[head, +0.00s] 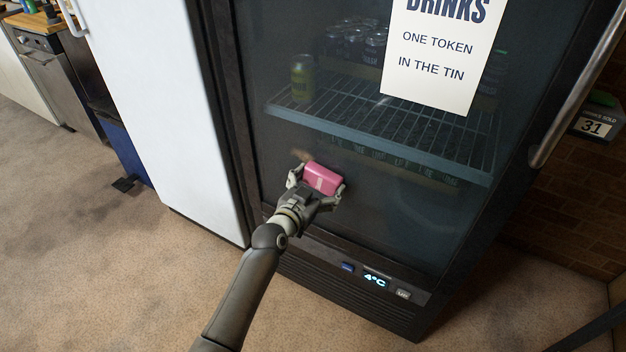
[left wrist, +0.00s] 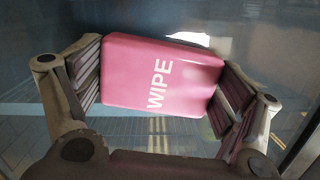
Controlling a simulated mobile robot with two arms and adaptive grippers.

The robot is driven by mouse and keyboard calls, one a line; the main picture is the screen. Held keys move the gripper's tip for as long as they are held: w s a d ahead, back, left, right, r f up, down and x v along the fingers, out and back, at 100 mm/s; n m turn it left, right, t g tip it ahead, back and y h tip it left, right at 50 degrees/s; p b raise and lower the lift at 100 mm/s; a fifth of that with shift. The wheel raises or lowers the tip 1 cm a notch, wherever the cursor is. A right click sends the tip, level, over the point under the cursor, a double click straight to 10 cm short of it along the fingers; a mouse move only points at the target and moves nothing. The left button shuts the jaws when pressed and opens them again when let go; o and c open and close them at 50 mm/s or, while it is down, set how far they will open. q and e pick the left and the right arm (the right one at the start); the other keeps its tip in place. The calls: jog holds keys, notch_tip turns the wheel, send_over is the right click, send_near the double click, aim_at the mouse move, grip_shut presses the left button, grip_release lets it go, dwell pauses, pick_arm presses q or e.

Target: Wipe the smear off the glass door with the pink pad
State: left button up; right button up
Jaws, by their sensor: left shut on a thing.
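The pink pad (head: 324,178) is held between the fingers of my left gripper (head: 318,183), in front of the lower part of the glass door (head: 390,215). In the left wrist view the pad (left wrist: 130,70) shows the word WIPE, with a finger of my left gripper (left wrist: 160,88) shut on each side. A faint brownish smear (head: 302,155) shows on the glass just above and left of the pad; the pad may hide part of it. I cannot tell whether the pad touches the glass. My right gripper is not in view.
A paper sign (head: 437,62) is on the upper door, and a metal handle (head: 578,85) runs along its right edge. Behind the glass are a wire shelf (head: 400,125) and cans. A white door or panel (head: 165,110) stands left. Carpet (head: 110,245) is clear at left.

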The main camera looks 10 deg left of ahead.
pick_arm(q)
jog(key=shift+d+r, duration=0.1)
jog(key=shift+d, duration=0.25)
jog(key=shift+c, duration=0.3)
jog(key=shift+s, duration=0.1)
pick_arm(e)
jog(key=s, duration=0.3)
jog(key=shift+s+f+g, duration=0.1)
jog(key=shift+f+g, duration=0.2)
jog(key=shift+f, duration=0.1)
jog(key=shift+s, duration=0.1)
